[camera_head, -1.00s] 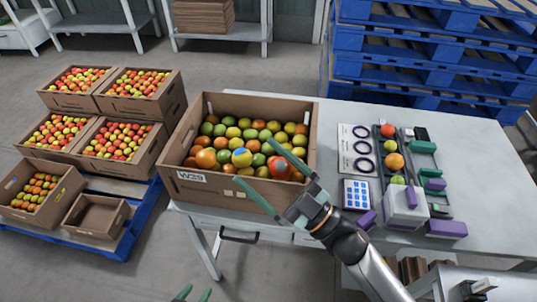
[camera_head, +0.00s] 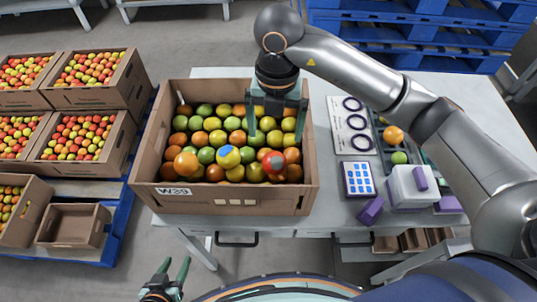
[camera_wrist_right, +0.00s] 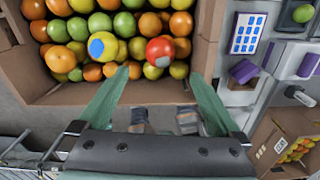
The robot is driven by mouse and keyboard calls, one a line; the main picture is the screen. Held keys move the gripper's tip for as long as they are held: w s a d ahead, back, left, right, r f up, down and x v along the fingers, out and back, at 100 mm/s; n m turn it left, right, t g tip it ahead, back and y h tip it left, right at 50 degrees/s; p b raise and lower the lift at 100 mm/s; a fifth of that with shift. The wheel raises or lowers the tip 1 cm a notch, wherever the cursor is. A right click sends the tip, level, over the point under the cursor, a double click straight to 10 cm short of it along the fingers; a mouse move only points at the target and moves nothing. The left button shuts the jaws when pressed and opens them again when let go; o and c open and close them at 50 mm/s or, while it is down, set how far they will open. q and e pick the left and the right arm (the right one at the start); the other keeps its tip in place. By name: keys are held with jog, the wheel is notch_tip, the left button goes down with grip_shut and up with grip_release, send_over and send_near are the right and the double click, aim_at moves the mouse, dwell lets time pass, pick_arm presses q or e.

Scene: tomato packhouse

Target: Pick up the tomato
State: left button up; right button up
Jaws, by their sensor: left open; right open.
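A cardboard crate (camera_head: 236,204) marked W39 on the table holds many green, yellow, orange and red tomatoes. At its front are a yellow tomato with a blue patch (camera_head: 228,156) and a red tomato with a small pale patch (camera_head: 273,162). The right wrist view shows the blue-patched tomato (camera_wrist_right: 102,46) and the red one (camera_wrist_right: 160,51) beyond the fingertips. My right gripper (camera_head: 277,120) is open and empty above the crate's right half, fingers pointing down; it also shows in the wrist view (camera_wrist_right: 158,78). My left gripper (camera_head: 167,272) is open and empty in front of the table.
Right of the crate are a card with dark rings (camera_head: 336,112), a blue-buttoned pad (camera_head: 358,179), a white device (camera_head: 408,190) and purple blocks (camera_head: 371,210). An orange tomato (camera_head: 393,135) and a green one (camera_head: 399,158) lie there. More filled crates stand left; blue pallets (camera_head: 440,45) stand behind.

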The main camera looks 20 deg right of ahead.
aim_at(275, 157)
jog(key=f, duration=0.5)
jog(key=shift+s+f, duration=0.2)
jog(key=shift+f, duration=0.2)
jog(key=shift+w+f+p, duration=0.15)
jog(key=shift+f+p, duration=0.2)
jog(key=shift+f, duration=2.8)
jog(key=shift+c, duration=0.2)
jog(key=c, duration=0.8)
jog(key=shift+r, duration=0.15)
